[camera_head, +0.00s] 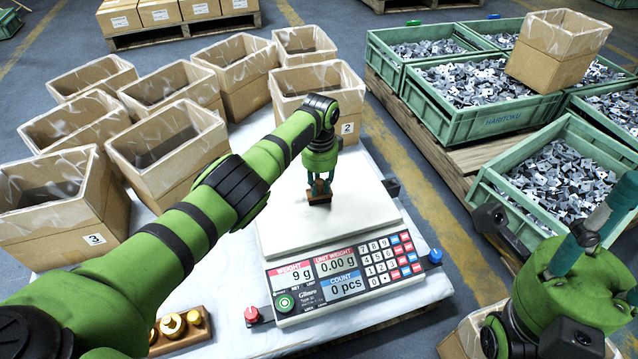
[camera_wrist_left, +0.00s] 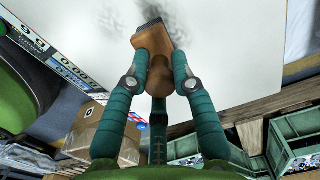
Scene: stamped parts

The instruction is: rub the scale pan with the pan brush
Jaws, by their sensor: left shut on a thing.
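My left gripper (camera_head: 319,184) is shut on the pan brush (camera_head: 319,197), low over the middle of the scale pan (camera_head: 350,220). In the left wrist view the brush (camera_wrist_left: 153,42) has a brown wooden handle between the teal fingers and a dark head at the pan. Grey smudges show on the pale pan (camera_wrist_left: 220,60) on both sides of the brush. The scale (camera_head: 345,275) reads 9 g, so the brush seems to touch the pan lightly. My right gripper (camera_head: 592,232) is at the right edge; its fingertips are not clear.
Several open cardboard boxes (camera_head: 165,150) crowd the left and back of the white table. A wooden block with brass weights (camera_head: 178,328) lies at the front left. Green crates of stamped parts (camera_head: 560,180) stand on a pallet at the right.

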